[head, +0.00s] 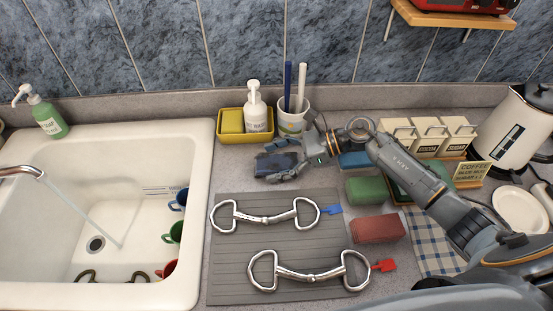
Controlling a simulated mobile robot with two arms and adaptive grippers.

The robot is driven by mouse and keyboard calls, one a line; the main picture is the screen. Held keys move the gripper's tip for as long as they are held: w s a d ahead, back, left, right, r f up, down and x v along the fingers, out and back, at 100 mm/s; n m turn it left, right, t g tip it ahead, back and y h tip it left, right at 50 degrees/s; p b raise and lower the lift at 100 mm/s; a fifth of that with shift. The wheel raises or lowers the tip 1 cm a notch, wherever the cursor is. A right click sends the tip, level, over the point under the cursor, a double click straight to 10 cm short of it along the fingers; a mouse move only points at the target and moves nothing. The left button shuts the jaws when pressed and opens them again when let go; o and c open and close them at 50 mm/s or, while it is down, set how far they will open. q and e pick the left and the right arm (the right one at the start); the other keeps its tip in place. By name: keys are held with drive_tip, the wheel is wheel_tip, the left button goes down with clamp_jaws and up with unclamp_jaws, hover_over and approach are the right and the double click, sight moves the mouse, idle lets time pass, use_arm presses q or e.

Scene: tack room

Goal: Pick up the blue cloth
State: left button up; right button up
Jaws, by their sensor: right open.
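My right gripper (276,166) is open, to the left of the blue cloth, just behind the grey ribbed mat. A dark blue block-like thing (275,160) shows at its fingers; whether they touch it I cannot tell. My left gripper is not in view.
A red folded cloth (378,229) lies in front of the green one. Two metal bits lie on the grey mat (225,285). A yellow tray (232,138), a white cup (291,122), lidded canisters (430,138) and a kettle (515,130) stand behind. The sink (205,170) is left.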

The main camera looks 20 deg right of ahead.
drive_tip(key=shift+x, duration=1.1)
drive_tip(key=shift+w+d, duration=0.1)
drive_tip(key=c, duration=1.4)
